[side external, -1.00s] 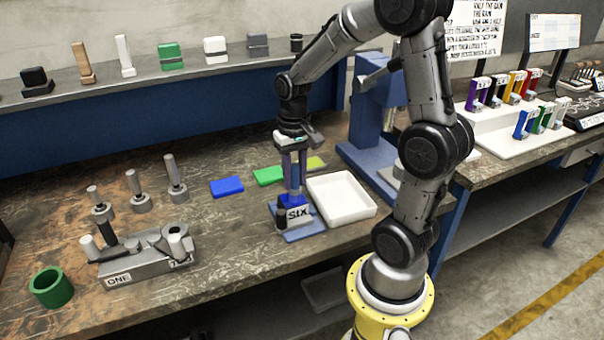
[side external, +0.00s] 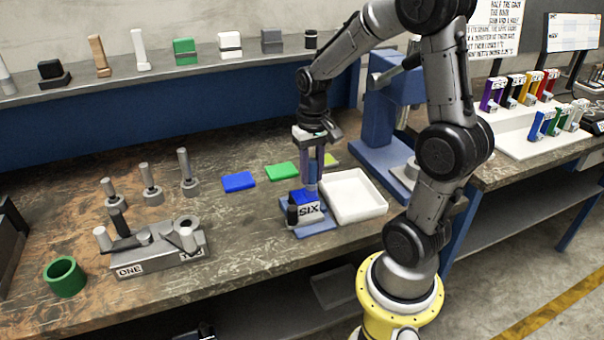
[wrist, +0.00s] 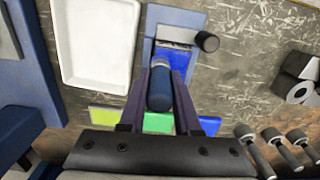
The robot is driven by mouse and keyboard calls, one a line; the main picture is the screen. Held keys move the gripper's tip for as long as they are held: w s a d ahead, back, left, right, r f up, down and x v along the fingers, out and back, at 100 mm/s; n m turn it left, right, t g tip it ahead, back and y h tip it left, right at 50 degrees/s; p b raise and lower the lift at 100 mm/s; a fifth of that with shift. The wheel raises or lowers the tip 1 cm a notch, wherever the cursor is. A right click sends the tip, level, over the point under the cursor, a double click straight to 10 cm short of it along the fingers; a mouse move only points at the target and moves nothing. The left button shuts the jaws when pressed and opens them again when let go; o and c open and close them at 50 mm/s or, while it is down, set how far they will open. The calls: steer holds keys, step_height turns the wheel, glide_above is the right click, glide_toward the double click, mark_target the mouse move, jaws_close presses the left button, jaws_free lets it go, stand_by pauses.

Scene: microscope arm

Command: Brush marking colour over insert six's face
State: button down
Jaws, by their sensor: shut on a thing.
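Insert six is a block labelled SIX (side external: 309,210) on a blue base plate (side external: 318,230), with a black knob (side external: 292,215) beside it. Its top face (side external: 300,195) shows blue; in the wrist view this face (wrist: 176,60) is blue over much of what shows. My gripper (side external: 312,178) points down over the insert, its long purplish fingers shut on a dark blue cylindrical tool (wrist: 160,90). The tool's lower end is at or just above the face; I cannot tell if it touches. The tool and fingers hide part of the face.
A white tray (side external: 380,204) stands close on the right. Blue (side external: 238,182), green (side external: 281,172) and yellow-green (side external: 331,160) pads lie behind. A grey fixture labelled ONE (side external: 130,270), several upright pins and a green ring (side external: 65,277) are left. A blue machine (side external: 392,130) stands behind right.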

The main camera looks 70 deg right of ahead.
step_height(320, 180, up, 8)
steer(key=s+d, duration=0.1)
stand_by(0.7)
steer(key=shift+s, duration=0.1)
stand_by(0.3)
